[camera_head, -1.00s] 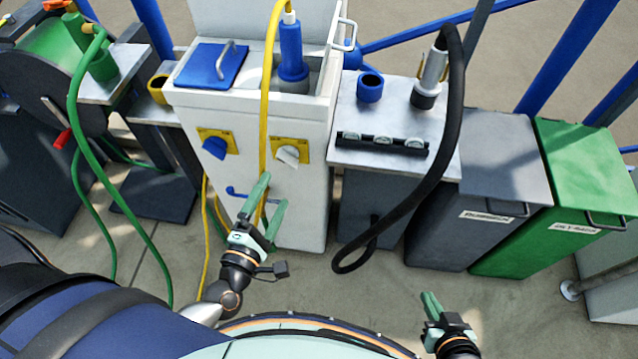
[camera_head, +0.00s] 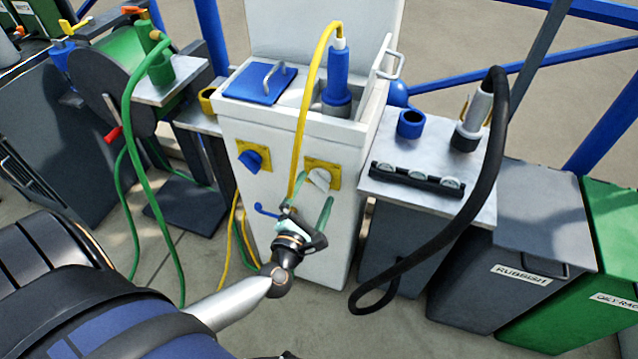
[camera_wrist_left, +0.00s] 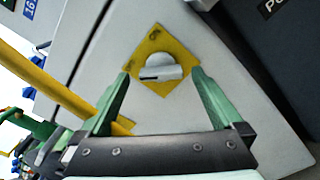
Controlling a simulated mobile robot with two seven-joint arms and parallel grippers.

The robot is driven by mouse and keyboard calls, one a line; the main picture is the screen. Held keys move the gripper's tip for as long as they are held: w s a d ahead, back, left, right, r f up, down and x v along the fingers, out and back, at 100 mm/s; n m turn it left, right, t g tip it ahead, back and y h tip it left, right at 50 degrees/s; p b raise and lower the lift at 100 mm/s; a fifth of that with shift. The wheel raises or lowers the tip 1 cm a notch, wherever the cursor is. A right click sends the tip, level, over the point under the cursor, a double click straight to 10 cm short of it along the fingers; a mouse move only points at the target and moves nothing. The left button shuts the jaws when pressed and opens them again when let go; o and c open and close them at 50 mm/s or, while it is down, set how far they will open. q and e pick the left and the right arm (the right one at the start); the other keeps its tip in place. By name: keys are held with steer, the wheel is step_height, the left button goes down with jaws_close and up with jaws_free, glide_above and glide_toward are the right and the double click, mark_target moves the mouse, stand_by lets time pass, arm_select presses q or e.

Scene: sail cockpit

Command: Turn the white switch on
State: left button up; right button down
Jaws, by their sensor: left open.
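The white switch (camera_head: 319,178) is a knob on a yellow plate on the front of the white cabinet (camera_head: 328,236), at its right side. In the left wrist view the white knob (camera_wrist_left: 160,68) sits on its tilted yellow plate (camera_wrist_left: 153,42), between and beyond my fingertips. My left gripper (camera_head: 308,203) is open, with its green fingers pointing at the cabinet front just below the switch. In the left wrist view the open left gripper (camera_wrist_left: 160,78) has one finger on each side of the knob, and no contact is clear. My right gripper is not in view.
A blue switch (camera_head: 250,160) on a yellow plate is left of the white one. A yellow hose (camera_head: 300,130) hangs down the cabinet front close to my left gripper. A black hose (camera_head: 480,205) loops at the right, before grey and green bins.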

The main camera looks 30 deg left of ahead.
mark_target(318, 186)
arm_select(q)
steer(key=shift+x, duration=1.65)
steer(key=c, duration=1.3)
